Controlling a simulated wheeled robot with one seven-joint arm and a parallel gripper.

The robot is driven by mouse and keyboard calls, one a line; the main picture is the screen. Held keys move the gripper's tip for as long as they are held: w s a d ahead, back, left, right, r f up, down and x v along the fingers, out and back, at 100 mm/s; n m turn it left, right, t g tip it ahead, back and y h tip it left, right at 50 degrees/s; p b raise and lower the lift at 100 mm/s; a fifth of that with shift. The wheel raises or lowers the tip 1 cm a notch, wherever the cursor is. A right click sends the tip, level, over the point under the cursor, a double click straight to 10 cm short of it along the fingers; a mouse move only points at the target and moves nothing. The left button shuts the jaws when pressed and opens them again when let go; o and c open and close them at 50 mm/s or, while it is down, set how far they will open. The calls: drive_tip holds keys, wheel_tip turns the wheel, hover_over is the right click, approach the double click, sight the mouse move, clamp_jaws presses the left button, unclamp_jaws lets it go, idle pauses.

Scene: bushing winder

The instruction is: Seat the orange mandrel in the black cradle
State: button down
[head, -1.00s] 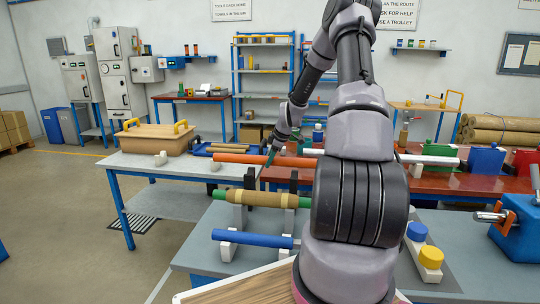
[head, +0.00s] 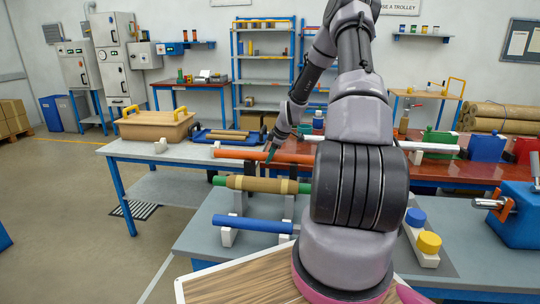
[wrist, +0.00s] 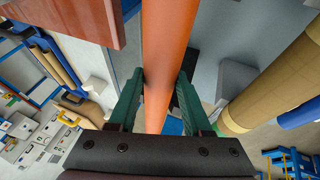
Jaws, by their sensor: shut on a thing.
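The orange mandrel (head: 235,154) is a long plain rod, lying about level across the head view. My gripper (head: 270,152) is shut on it, with the mandrel (wrist: 165,60) running between the green fingers (wrist: 157,100) in the wrist view. The black cradle (head: 240,202) shows as dark uprights around and behind a brown-wrapped roll, below the mandrel in the picture. The roll hides part of it. The mandrel looks apart from the cradle, but the exact gap cannot be told. My arm hides the mandrel's right part in the head view.
The brown roll with green ends (head: 265,185) and a blue roll (head: 252,224) on white supports (head: 228,237) lie in front. A white rod (head: 430,147) lies on the red table behind. Yellow and blue caps (head: 429,242) and a blue vise (head: 515,215) stand right.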

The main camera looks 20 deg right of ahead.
drive_tip(key=shift+f, duration=0.3)
idle(0.5)
drive_tip(key=shift+c, duration=1.4)
unclamp_jaws()
drive_tip(key=shift+f, duration=0.1)
drive_tip(key=v, duration=1.1)
drive_tip(key=shift+f, duration=0.1)
